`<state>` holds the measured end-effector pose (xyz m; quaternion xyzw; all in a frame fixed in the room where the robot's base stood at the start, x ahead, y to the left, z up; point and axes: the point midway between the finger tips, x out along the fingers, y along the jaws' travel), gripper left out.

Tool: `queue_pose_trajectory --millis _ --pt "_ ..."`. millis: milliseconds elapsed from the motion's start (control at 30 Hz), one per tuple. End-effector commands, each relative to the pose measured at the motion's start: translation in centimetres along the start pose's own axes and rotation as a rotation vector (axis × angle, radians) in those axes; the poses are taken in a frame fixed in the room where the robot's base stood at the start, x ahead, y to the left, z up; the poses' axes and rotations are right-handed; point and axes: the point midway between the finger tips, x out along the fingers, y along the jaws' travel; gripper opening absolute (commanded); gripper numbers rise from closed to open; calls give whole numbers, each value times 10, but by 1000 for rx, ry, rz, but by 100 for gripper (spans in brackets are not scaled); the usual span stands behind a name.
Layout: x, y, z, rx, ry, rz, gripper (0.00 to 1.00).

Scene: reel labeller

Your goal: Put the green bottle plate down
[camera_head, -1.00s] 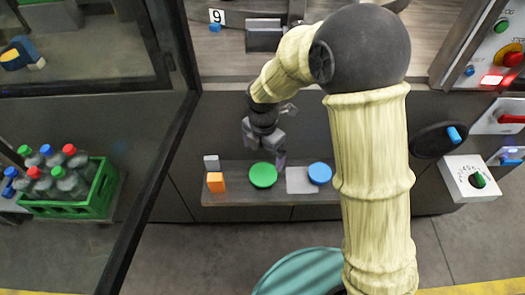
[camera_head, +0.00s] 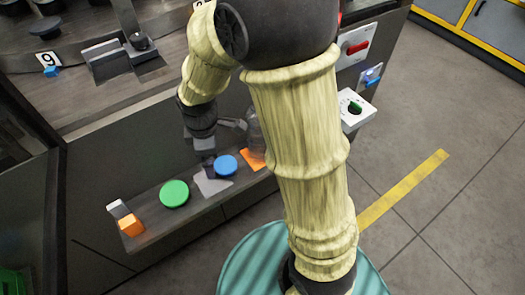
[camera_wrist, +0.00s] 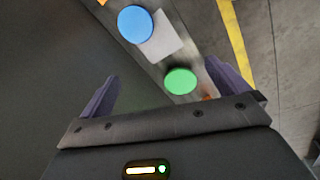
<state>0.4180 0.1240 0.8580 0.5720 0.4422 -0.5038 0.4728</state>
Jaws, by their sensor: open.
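A round green plate (camera_head: 174,193) lies flat on a narrow grey shelf (camera_head: 150,226), between an orange block and a pale square. It also shows in the wrist view (camera_wrist: 180,81), in the space between the fingers but well below them. My gripper (camera_head: 208,166) hangs above the shelf near the pale square, apart from the green plate. In the wrist view my gripper (camera_wrist: 162,72) has its two dark fingers spread wide with nothing between them. My arm covers part of the shelf's right end.
A blue disc (camera_head: 225,165) lies beside the pale square (camera_head: 212,184). An orange square (camera_head: 254,159) and a clear bottle (camera_head: 253,128) are at the right end. Orange (camera_head: 131,225) and white (camera_head: 118,209) blocks stand at the left. The machine's face rises behind the shelf.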

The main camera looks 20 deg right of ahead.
Motion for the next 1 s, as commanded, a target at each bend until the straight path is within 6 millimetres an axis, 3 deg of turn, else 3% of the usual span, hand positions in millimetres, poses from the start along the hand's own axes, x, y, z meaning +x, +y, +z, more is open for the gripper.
queue_pose_trajectory --millis 33,300,500,633,1000 --pt "-6 -1 17 132 3 15 100" --pt "-26 -23 90 880 39 78 100" --pt "-34 -43 127 1313 77 111 100" --pt "-35 -47 133 1406 87 116 100" --pt "-35 -47 132 1406 87 116 100"
